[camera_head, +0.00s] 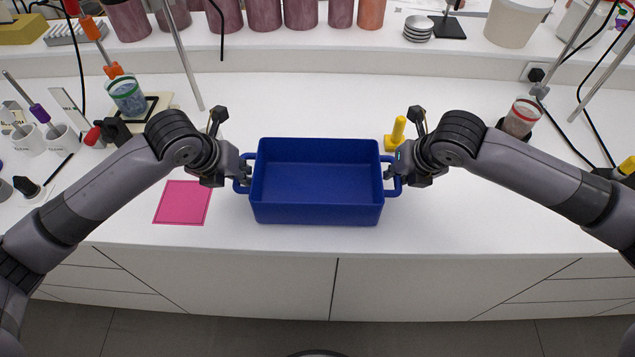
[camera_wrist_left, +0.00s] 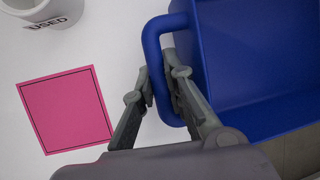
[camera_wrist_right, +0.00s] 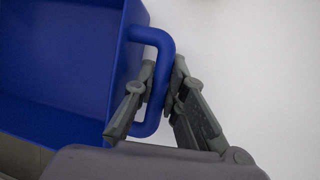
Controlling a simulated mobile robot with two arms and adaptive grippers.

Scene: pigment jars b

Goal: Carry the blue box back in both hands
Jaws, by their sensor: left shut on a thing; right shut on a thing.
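The blue box (camera_head: 315,212) is an open, empty rectangular tray with a loop handle at each end, near the front middle of the white table. My left gripper (camera_head: 240,177) is shut on its left handle; the left wrist view shows the fingers on both sides of the handle bar (camera_wrist_left: 152,60). My right gripper (camera_head: 391,175) is shut on its right handle; the right wrist view shows the fingers around that handle bar (camera_wrist_right: 165,60). The box looks level. I cannot tell whether it rests on the table or is slightly raised.
A pink square mat (camera_head: 183,203) lies left of the box. A yellow pestle-like object (camera_head: 396,134) stands behind my right gripper. Cups and a jar (camera_head: 127,97) are at the left, another jar (camera_head: 521,117) at the right. The white table (camera_head: 300,105) behind the box is clear.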

